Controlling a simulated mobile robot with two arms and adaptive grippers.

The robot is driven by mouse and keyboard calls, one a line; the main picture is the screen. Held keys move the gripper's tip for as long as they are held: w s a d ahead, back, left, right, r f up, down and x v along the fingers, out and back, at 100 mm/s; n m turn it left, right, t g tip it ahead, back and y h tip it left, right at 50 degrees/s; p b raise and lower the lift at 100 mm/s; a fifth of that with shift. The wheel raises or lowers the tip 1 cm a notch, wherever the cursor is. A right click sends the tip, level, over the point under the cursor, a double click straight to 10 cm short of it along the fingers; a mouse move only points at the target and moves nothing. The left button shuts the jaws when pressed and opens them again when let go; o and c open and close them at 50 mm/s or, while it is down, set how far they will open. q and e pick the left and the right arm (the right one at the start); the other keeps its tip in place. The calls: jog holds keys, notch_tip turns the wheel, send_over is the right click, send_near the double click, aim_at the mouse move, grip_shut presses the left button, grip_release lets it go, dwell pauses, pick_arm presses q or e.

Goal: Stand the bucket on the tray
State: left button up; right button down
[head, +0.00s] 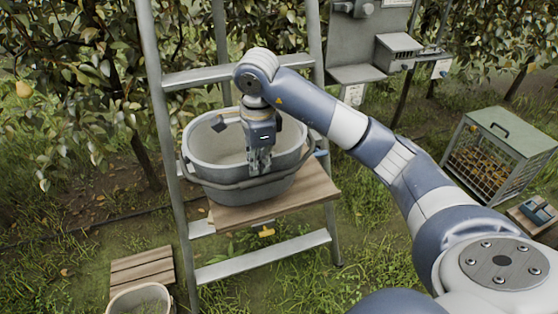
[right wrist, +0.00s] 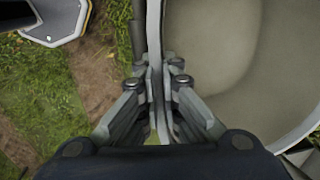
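The grey bucket (head: 205,140) is upright at the ladder, over the wooden tray (head: 312,195) fixed there. Its lower part overlaps the tray in the picture; I cannot tell whether its base rests on the boards or hangs slightly above them. My right gripper (head: 260,165) reaches down at the bucket's near side. In the right wrist view, the gripper (right wrist: 160,100) has its fingers closed on either side of the bucket's wall (right wrist: 155,45), with the pale inside of the bucket to the right. My left gripper is not in view.
The metal ladder (head: 218,76) stands around the tray. A second bucket (head: 140,300) and a slatted board (head: 142,268) are on the grass at lower left. A wire crate (head: 495,160) stands at right. A grey box on a post (head: 355,45) is behind.

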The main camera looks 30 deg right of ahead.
aim_at(280, 166)
jog(key=d+p, duration=0.1)
jog(key=d, duration=0.4)
jog(key=shift+d+p, duration=0.1)
jog(key=shift+p, duration=0.2)
jog(key=shift+d+f, duration=0.1)
jog(key=shift+d, duration=0.15)
jog(key=shift+f+p, duration=1.05)
jog(key=shift+f, duration=0.75)
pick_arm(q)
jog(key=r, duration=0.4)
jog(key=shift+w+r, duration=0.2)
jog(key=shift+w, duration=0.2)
pick_arm(e)
jog(key=shift+f, duration=0.1)
jog(key=c, duration=2.2)
grip_release()
jog(key=shift+f, duration=0.15)
jog(key=shift+c, duration=0.2)
jog(key=o, duration=0.4)
jog(key=shift+s, duration=0.1)
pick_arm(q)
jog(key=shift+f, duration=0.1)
pick_arm(e)
jog(key=shift+o, duration=0.2)
